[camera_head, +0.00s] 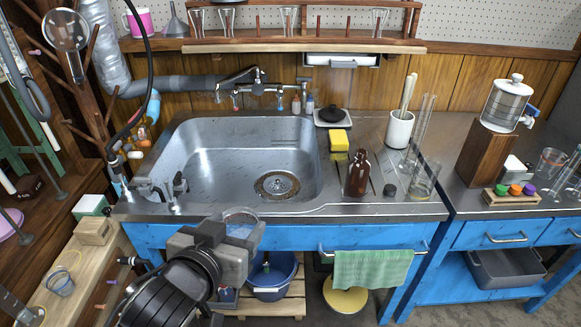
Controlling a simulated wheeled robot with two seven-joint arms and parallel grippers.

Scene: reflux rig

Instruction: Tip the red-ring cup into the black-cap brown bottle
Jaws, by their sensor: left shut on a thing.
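The brown bottle (357,176) stands upright on the steel counter, right of the sink. A small black cap (389,190) lies on the counter just right of it, and the bottle's neck looks uncapped. My left gripper (238,236) is in front of the sink's front edge, low in the picture. It is shut on a clear glass cup (241,216), partly hidden by the jaws. The cup looks roughly upright; I cannot make out a red ring on it. The cup is well left of the bottle and apart from it. My right gripper is not in view.
A glass beaker (424,181) stands right of the cap. Behind the bottle are a yellow sponge (339,140) and a white holder (399,130) with rods. The sink basin (210,165) is open and empty. A green towel (372,268) hangs below the counter.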

